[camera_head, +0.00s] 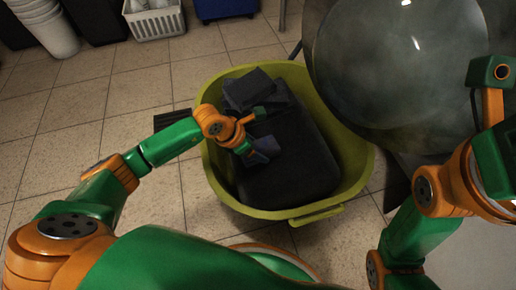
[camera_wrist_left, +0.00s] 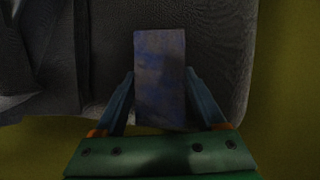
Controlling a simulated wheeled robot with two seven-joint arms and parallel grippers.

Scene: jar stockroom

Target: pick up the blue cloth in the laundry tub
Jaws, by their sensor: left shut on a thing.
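The laundry tub (camera_head: 222,185) is a yellow-green oval tub on the tiled floor in the head view. Dark grey folded cloths and a large dark bundle (camera_head: 295,165) lie in it. The blue cloth (camera_head: 264,149) is a small folded rectangle over the dark bundle. In the left wrist view the blue cloth (camera_wrist_left: 160,70) is upright in the picture, between the two fingers. My left gripper (camera_head: 255,153) reaches into the tub and is shut on the blue cloth; it also shows in the left wrist view (camera_wrist_left: 160,100). My right arm is at the right edge; its fingertips do not show.
A large grey rounded vessel (camera_head: 400,75) stands close to the tub's right side. A white basket (camera_head: 155,20), stacked white buckets (camera_head: 48,30) and a blue bin (camera_head: 225,8) are at the back. Open tiled floor lies left of the tub.

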